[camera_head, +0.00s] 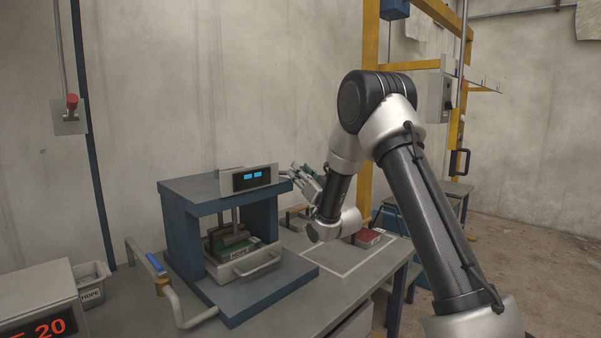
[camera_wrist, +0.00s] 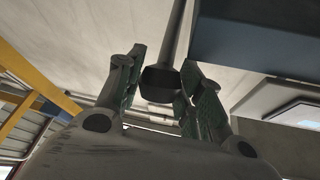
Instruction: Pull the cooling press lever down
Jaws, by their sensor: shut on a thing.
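The cooling press (camera_head: 184,218) is a dark blue frame on a grey table, with a light control box (camera_head: 248,179) on top showing small blue displays. The lever shows in the wrist view as a thin rod (camera_wrist: 176,38) ending in a dark, blocky knob (camera_wrist: 158,84). My gripper (camera_head: 302,178) is at the upper right side of the press. In the wrist view my gripper (camera_wrist: 163,76) has a finger on each side of the knob and is shut on it. In the head view my gripper and arm hide most of the lever.
A mould with a metal handle (camera_head: 257,265) sits in the press. A red block (camera_head: 368,238) lies right of the press.

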